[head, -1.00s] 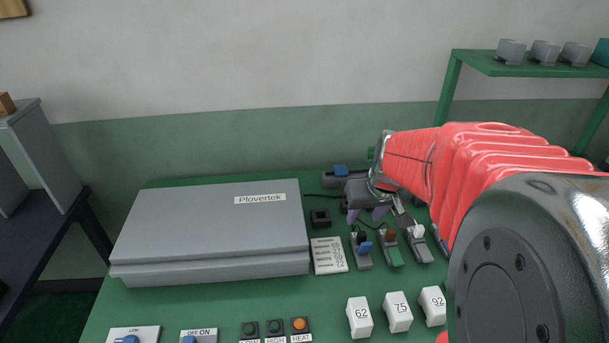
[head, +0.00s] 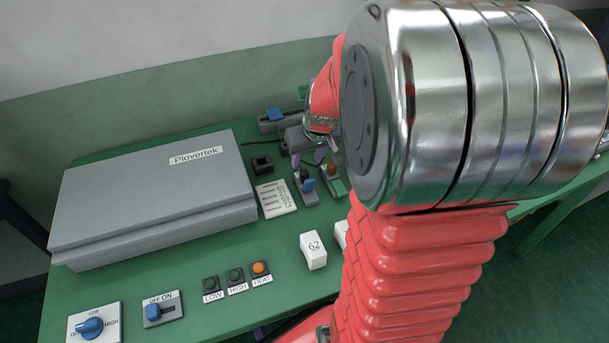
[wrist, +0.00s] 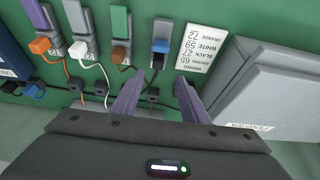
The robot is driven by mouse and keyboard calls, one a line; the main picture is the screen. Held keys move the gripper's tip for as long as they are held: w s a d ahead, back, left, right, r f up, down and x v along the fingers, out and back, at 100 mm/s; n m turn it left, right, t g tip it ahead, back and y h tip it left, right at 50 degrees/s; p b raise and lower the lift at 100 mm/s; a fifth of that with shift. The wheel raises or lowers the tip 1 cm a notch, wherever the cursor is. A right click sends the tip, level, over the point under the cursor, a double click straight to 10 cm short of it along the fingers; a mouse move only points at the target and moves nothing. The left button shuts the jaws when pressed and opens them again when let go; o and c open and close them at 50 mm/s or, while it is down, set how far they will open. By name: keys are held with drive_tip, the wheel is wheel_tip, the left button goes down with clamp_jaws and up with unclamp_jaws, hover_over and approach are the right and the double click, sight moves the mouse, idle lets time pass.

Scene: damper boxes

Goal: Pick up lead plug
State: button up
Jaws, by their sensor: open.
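Several lead plugs show in the wrist view: an orange plug (wrist: 42,46), a white plug (wrist: 77,48), a brown plug (wrist: 119,55) and a blue-and-dark plug (wrist: 160,46). I cannot tell which one is the task's lead plug. My gripper (wrist: 157,84) is open, its purple fingers pointing at the bench, with nothing seen held between them. The blue-and-dark plug lies just beyond the gap. In the head view my gripper (head: 306,159) is partly covered by my arm.
A wiring card (head: 275,198) lies beside the large grey Plovertek case (head: 150,195). A small black block (head: 262,163) sits behind the card. White numbered blocks (head: 313,250), switches and a knob (head: 92,327) line the green bench's front. Small dark cable blocks (wrist: 73,86) lie near my fingers.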

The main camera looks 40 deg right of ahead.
sight(305, 172)
drive_tip(key=shift+x, duration=2.2)
drive_tip(key=shift+f, duration=0.1)
drive_tip(key=shift+d+x, duration=0.2)
drive_tip(key=shift+x, duration=2.35)
drive_tip(key=shift+s, duration=0.2)
drive_tip(key=shift+c, duration=0.2)
clamp_jaws()
